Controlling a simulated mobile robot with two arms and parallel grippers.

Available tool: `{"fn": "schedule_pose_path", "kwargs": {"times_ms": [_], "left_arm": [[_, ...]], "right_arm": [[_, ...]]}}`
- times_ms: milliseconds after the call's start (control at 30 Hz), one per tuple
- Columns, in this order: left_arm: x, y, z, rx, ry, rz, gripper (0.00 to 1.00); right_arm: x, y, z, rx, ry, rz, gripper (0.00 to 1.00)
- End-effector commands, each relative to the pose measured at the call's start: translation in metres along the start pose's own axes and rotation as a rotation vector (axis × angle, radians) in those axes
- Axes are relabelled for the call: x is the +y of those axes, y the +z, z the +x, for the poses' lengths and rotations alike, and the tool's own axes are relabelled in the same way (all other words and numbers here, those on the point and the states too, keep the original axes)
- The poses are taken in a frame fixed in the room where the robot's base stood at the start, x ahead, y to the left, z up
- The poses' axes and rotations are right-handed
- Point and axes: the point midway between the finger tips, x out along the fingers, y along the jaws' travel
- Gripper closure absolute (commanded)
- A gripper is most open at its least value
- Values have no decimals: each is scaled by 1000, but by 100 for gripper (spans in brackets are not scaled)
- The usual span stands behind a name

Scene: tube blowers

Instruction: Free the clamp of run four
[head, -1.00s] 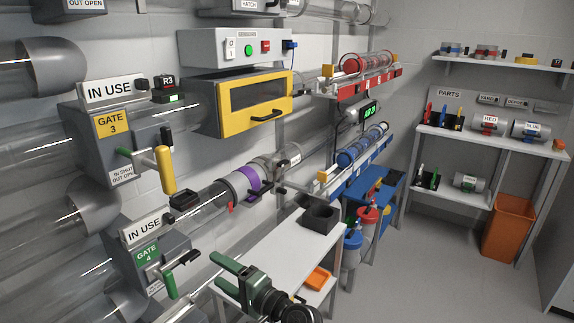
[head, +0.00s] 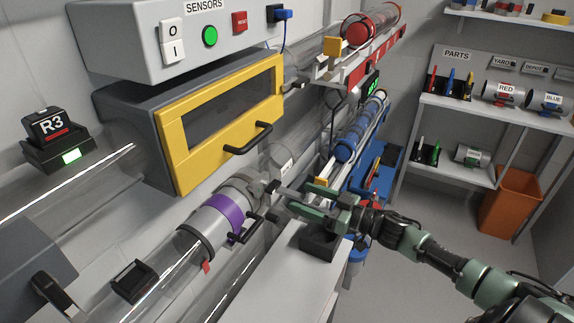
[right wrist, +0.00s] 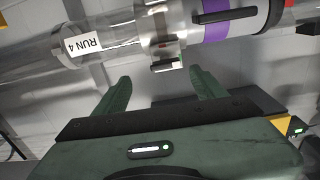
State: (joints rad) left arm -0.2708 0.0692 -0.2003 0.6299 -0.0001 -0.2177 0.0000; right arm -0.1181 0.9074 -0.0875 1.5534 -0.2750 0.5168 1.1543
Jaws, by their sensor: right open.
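Run four is a clear tube with a "RUN 4" label (right wrist: 84,44) in the right wrist view. A grey metal clamp collar (head: 241,186) sits around it, beside a purple band (head: 226,214). In the right wrist view the clamp's small lever or catch (right wrist: 167,64) juts down from the collar. My right gripper (head: 282,202) is open and empty, close to the collar. In the right wrist view its two green fingers (right wrist: 160,84) stand on either side of the lever, which lies just beyond them. I cannot tell whether they touch it.
A yellow-fronted cabinet (head: 220,115) hangs above the tube, under the sensors box (head: 180,40). A black handle (head: 248,229) stands out by the purple band. A white bench (head: 275,278) with a dark open box (head: 318,243) lies below my right gripper.

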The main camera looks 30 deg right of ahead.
Motion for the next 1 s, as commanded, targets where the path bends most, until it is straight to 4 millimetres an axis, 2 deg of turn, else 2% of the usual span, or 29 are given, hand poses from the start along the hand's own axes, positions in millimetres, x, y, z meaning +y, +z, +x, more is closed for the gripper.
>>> {"fn": "schedule_pose_path", "kwargs": {"times_ms": [167, 300, 400, 500, 600, 800, 967, 1000], "left_arm": [[-4, 21, -4, -29, -5, 4, 100], [-5, 45, -10, -64, -5, 6, 100], [-4, 53, -13, -76, -4, 6, 100], [-4, 51, -15, -73, -4, 6, 100], [-6, 41, -15, -59, -6, 5, 100], [-6, 16, -14, -22, -6, 4, 100], [-3, 20, -14, -27, -3, 3, 100], [-2, 22, -14, -30, -2, 3, 100]], "right_arm": [[-2, 1, 9, -16, -20, -23, 29], [-2, -1, 32, -12, -19, -22, 29], [-2, 0, 48, -12, -17, -22, 29], [-2, 1, 62, -13, -17, -20, 29], [-3, 2, 71, -14, -17, -21, 29], [-3, 3, 76, -16, -17, -22, 29], [-3, 3, 76, -16, -17, -21, 29], [-3, 3, 76, -16, -17, -21, 40]]}}
